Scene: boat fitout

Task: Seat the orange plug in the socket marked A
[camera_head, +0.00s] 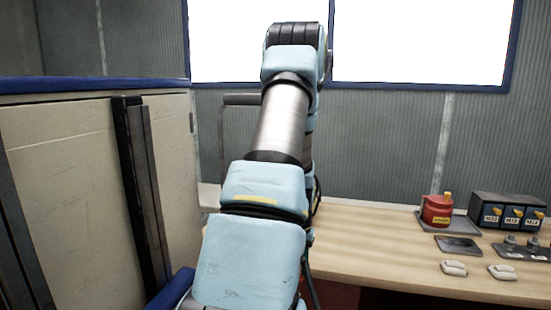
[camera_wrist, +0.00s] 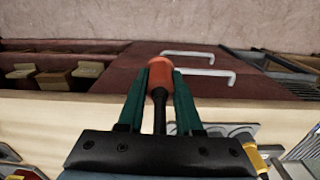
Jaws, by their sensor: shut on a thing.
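In the wrist view my gripper (camera_wrist: 160,80) has its green fingers shut on the orange plug (camera_wrist: 160,73). The plug has an orange body at the fingertips, with a dark stem or cable running back between the fingers. It appears held out past the edge of the light worktop. My arm hides the gripper and the plug in the head view. I cannot make out a socket marked A in either view. A grey plate with round shapes (camera_wrist: 228,129) lies partly hidden right of the gripper; I cannot tell what it is.
A tall cabinet (camera_head: 60,170) stands left. Dark red drawers with white handles (camera_wrist: 188,54) show beyond the worktop edge.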

